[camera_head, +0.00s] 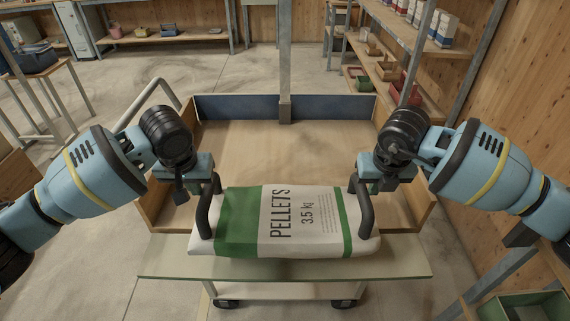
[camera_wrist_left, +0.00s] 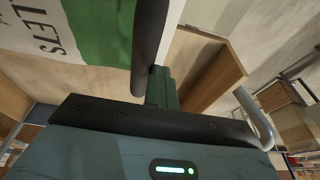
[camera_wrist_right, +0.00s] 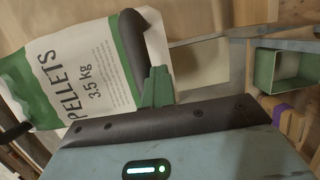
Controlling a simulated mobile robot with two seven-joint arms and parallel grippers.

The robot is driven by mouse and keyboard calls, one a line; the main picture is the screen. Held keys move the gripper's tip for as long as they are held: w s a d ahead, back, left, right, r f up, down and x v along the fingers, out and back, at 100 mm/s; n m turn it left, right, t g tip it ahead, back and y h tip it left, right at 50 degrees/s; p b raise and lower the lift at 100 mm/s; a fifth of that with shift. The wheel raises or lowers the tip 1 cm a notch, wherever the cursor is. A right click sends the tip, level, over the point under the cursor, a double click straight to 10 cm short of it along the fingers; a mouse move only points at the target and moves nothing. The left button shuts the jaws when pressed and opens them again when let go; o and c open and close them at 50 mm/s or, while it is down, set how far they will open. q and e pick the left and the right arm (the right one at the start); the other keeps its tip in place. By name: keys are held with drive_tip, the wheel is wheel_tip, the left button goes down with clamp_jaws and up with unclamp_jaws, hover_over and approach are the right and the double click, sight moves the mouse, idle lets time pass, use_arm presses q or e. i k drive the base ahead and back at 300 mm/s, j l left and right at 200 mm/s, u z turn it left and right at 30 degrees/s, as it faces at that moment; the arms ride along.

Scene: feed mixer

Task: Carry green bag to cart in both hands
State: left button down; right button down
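The green bag (camera_head: 240,215), a white and green sack marked PELLETS 3.5 kg, lies flat with a dark handle at each end. It is at the front of the wooden-walled cart (camera_head: 270,150), overlapping its front edge in the head view. My left gripper (camera_head: 196,182) is at the left handle (camera_head: 206,208), its fingers closed on it in the left wrist view (camera_wrist_left: 160,88). My right gripper (camera_head: 372,180) is closed on the right handle (camera_head: 364,210); the right wrist view shows this too (camera_wrist_right: 157,88). I cannot tell whether the bag's underside touches anything.
The cart's bed is empty behind the bag. A post (camera_head: 285,60) rises behind the cart. Shelves (camera_head: 390,50) stand at the right, and a green bin (camera_head: 525,308) at the lower right.

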sight(285, 164)
drive_tip(key=i, duration=1)
